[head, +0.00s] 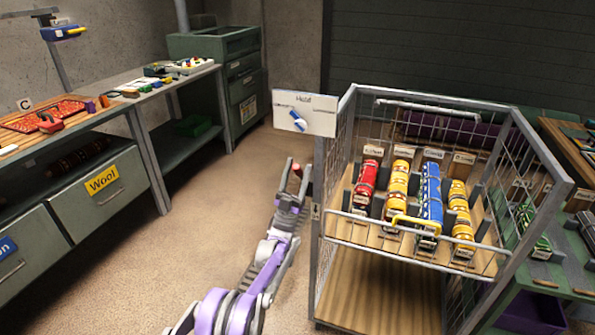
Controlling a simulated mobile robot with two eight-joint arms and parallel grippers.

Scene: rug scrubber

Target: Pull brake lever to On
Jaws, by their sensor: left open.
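A wire-sided cart (345,236) stands at right centre. A white panel (318,124) with small, hard-to-read lettering is at its back left. A blue-and-white lever-like piece (299,120) sits tilted on the panel. I cannot tell for sure whether this is the brake lever, and no "On" mark is readable. My left gripper (297,176) is open, below the panel and just left of the cart's side. A small reddish-brown piece shows between its fingers; I cannot tell whether they touch it. My right gripper is out of view.
A workbench with drawers (95,195) lines the left side. A green cabinet (240,85) stands behind.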

